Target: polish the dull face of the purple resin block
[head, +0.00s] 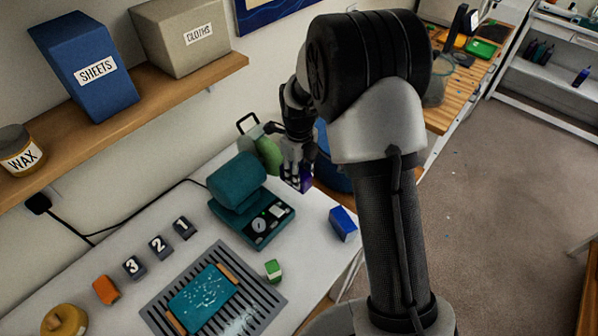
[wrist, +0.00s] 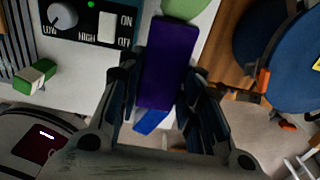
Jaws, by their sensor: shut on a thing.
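The purple resin block (head: 305,184) is between the fingers of my gripper (head: 296,170), held in the air to the right of the polishing machine. In the wrist view the block (wrist: 168,62) points away from the palm, with a finger on each side. I cannot tell which face is dull. The teal polishing machine (head: 236,183) has a rounded drum-like top and a control panel (head: 268,222) on its base. In the wrist view the panel (wrist: 80,28) shows a LOW–HIGH knob, a white ON/OFF switch and a green light.
A blue block (head: 343,223) and a green-and-white block (head: 273,271) lie on the white table. A grey grate (head: 160,311) bears a teal board (head: 203,298). Numbered blocks (head: 158,247) and an orange block (head: 106,290) stand left. A green object (head: 269,153) is behind my gripper.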

